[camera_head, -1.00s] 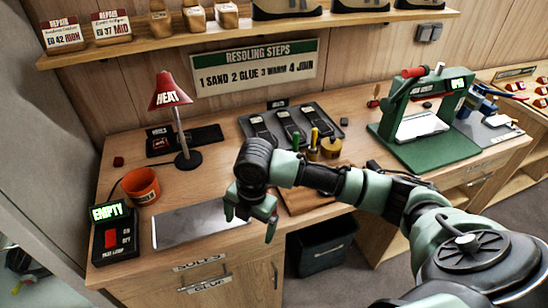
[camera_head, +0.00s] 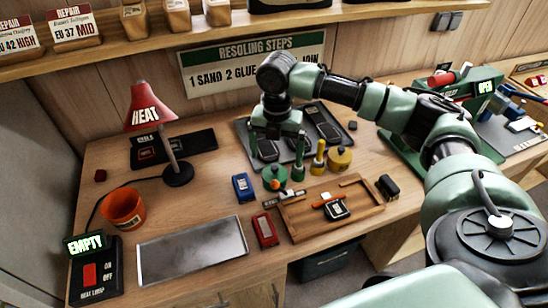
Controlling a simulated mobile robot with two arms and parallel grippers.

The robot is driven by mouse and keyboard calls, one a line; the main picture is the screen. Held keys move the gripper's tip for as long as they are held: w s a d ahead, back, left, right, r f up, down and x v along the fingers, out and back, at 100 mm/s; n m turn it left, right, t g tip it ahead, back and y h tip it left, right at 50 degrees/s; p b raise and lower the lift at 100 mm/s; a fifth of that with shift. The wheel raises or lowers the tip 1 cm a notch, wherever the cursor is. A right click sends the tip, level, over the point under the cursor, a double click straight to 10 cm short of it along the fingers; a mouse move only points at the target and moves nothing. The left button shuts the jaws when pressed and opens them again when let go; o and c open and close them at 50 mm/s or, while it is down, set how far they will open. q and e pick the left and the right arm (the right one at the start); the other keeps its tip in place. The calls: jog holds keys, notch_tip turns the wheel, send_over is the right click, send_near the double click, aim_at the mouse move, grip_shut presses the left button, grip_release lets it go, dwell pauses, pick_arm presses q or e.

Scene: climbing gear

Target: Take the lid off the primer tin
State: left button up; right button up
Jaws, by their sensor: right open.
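A round green tin (camera_head: 275,178) stands on the bench, with a small orange spot on its front. A round yellow tin (camera_head: 339,158) stands to its right. I cannot read a label on either, so I cannot tell which is the primer tin. My right gripper (camera_head: 276,158) points down above and just behind the green tin, its two fingers apart with nothing seen between them. The gap between fingertips and tin is hard to judge. My left gripper is not in view.
A green-handled brush (camera_head: 298,173) and a yellow-handled one (camera_head: 318,160) stand close right of the green tin. A dark tray (camera_head: 347,133) lies behind, a wooden tray (camera_head: 370,218) in front. A blue block (camera_head: 242,187) and a red block (camera_head: 265,230) lie left. A metal plate (camera_head: 192,252) lies front left.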

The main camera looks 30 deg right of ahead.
aim_at(274, 169)
jog(key=shift+w+d, duration=0.2)
jog(key=shift+w, duration=0.05)
jog(key=shift+f, duration=0.35)
jog(key=shift+s+a+f+p, duration=0.15)
jog(key=shift+f+p, duration=0.2)
jog(key=shift+f, duration=0.2)
jog(key=shift+s+a+f+p, duration=0.15)
jog(key=shift+f+p, duration=0.2)
jog(key=shift+f, duration=0.2)
jog(key=f, duration=0.2)
jog(key=w+f+p, duration=0.1)
jog(key=f, duration=0.1)
jog(key=shift+d+f, duration=0.1)
jog(key=shift+f, duration=0.15)
jog(key=shift+s, duration=0.1)
jog(key=c, duration=1.2)
jog(key=shift+c, duration=1.1)
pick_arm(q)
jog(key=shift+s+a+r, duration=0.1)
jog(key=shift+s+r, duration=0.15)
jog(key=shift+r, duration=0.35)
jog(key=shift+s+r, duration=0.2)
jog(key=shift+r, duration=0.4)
pick_arm(e)
jog(key=shift+r, duration=0.15)
